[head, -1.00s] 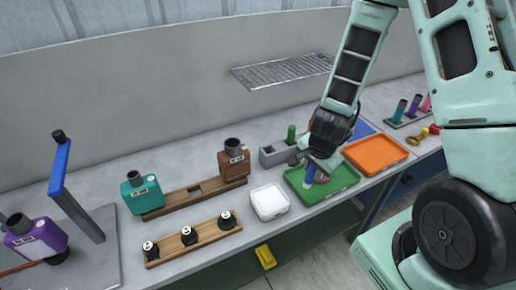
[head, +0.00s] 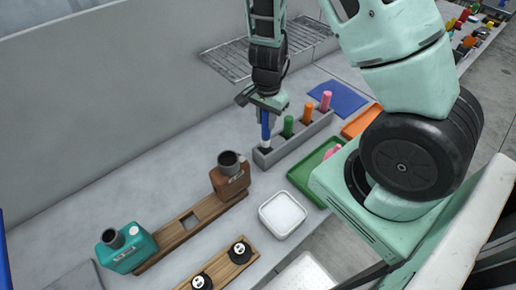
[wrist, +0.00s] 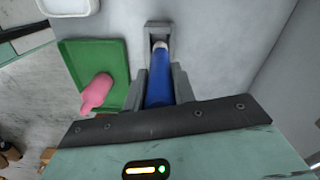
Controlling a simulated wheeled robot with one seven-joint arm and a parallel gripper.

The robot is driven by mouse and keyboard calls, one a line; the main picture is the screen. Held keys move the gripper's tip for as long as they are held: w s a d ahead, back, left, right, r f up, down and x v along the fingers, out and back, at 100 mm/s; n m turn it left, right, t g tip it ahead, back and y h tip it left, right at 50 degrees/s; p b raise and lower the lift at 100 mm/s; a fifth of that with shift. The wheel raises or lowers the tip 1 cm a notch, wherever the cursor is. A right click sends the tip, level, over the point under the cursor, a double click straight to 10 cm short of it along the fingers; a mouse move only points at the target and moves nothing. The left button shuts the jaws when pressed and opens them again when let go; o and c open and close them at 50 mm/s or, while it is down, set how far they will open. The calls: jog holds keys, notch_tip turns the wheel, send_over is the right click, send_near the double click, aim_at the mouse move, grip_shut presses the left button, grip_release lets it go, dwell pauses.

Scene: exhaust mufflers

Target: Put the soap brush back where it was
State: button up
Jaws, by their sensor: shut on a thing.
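My gripper (head: 264,104) points down and is shut on a blue brush (head: 265,126), probably the soap brush. The brush hangs roughly upright, with its pale lower end at the left end of a grey slotted rack (head: 312,131). In the wrist view the blue brush (wrist: 158,85) lies between the fingers, and its pale tip is by the square end slot of the rack (wrist: 158,28). I cannot tell whether the tip is inside the slot. Green (head: 288,126), orange (head: 307,112) and pink (head: 325,100) handles stand in the rack's other slots.
A green tray (head: 300,172) in front of the rack has a pink object (wrist: 97,93) on it. A white dish (head: 283,214), a brown bottle (head: 229,178) on a wooden strip and a teal bottle (head: 126,250) stand to the left. A wire shelf (head: 240,65) is behind.

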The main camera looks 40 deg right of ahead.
aim_at(266, 139)
notch_tip(266, 139, down, 9)
jog(key=shift+f+b, duration=0.15)
jog(key=shift+b, duration=0.75)
jog(key=o, duration=1)
